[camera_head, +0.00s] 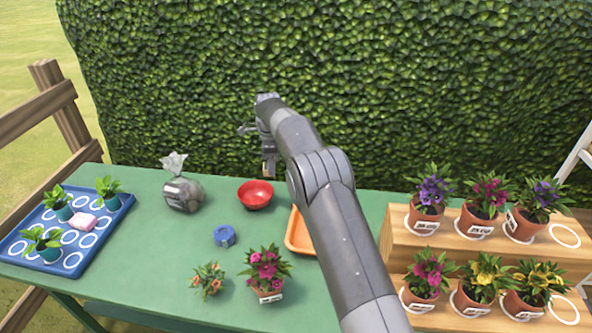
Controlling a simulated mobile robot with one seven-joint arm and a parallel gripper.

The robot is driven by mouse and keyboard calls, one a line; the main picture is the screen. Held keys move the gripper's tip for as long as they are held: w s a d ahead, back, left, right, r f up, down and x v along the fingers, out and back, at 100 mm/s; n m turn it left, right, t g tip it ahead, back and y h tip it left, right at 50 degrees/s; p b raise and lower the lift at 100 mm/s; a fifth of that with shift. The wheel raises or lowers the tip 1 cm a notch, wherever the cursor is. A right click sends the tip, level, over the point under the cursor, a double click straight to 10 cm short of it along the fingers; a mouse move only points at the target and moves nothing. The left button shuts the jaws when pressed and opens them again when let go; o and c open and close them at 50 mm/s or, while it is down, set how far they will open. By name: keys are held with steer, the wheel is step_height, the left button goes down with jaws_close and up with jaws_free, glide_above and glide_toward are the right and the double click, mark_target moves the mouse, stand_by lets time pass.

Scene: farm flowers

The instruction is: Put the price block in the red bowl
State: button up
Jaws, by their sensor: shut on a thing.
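The red bowl (255,195) stands upright on the green table, in the middle towards the back. My gripper (268,154) is above and just behind the bowl, at its right side. It is shut on a small tan piece, which I take to be the price block (265,169). Only a sliver of the block shows below the fingers, and my arm hides the rest. The block appears raised above the table and apart from the bowl.
A bagged grey item (183,194) and a blue tray (72,262) with plants and a pink block are left. A blue ring-like piece (225,236), potted flowers (267,276) and an orange tray (297,236) lie nearer. A wooden tiered stand (395,238) with several pots is right.

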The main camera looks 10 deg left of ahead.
steer(key=m, duration=0.2)
glide_above(259, 201)
steer(key=shift+s+d+f, duration=0.1)
steer(key=shift+f, duration=5.55)
steer(key=o, duration=1)
steer(key=shift+r, duration=3.55)
